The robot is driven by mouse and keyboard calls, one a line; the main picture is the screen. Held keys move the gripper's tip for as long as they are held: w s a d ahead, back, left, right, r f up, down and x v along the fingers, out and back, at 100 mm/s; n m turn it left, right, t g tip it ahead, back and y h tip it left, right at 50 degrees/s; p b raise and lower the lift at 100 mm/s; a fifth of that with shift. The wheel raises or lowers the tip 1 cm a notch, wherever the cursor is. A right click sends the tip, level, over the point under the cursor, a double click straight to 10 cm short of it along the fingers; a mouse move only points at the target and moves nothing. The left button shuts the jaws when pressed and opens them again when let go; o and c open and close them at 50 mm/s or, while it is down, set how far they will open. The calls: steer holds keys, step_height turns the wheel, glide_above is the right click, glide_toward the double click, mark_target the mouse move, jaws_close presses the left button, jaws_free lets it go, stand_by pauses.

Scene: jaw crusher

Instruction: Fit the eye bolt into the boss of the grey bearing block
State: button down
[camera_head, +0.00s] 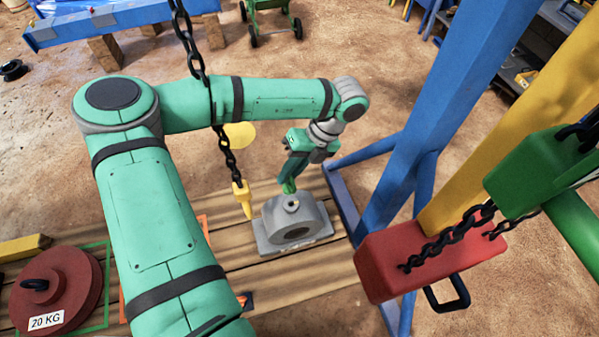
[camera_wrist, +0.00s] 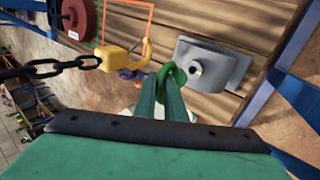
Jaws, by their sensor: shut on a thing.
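The grey bearing block (camera_head: 298,222) sits on the wooden deck, with its boss (camera_head: 291,204) on top. In the wrist view the block (camera_wrist: 222,66) lies right of the fingertips, and the boss (camera_wrist: 196,69) shows a light-rimmed hole. My gripper (camera_head: 290,180) points down just above the boss. It is shut on the green eye bolt (camera_wrist: 178,72), whose ring shows at the fingertips. The eye bolt appears beside the boss opening in the wrist view. Its shank is hidden, so I cannot tell whether it touches the boss.
A yellow hook (camera_head: 242,198) hangs on a black chain close left of the block; it also shows in the wrist view (camera_wrist: 122,57). A red 20 KG weight (camera_head: 55,287) lies at left. A blue post (camera_head: 425,130) and a hanging red block (camera_head: 425,255) stand to the right.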

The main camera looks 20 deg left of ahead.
mark_target(290, 186)
steer(key=shift+w+d, duration=0.1)
steer(key=shift+f, duration=2.9)
steer(key=shift+f, duration=1.8)
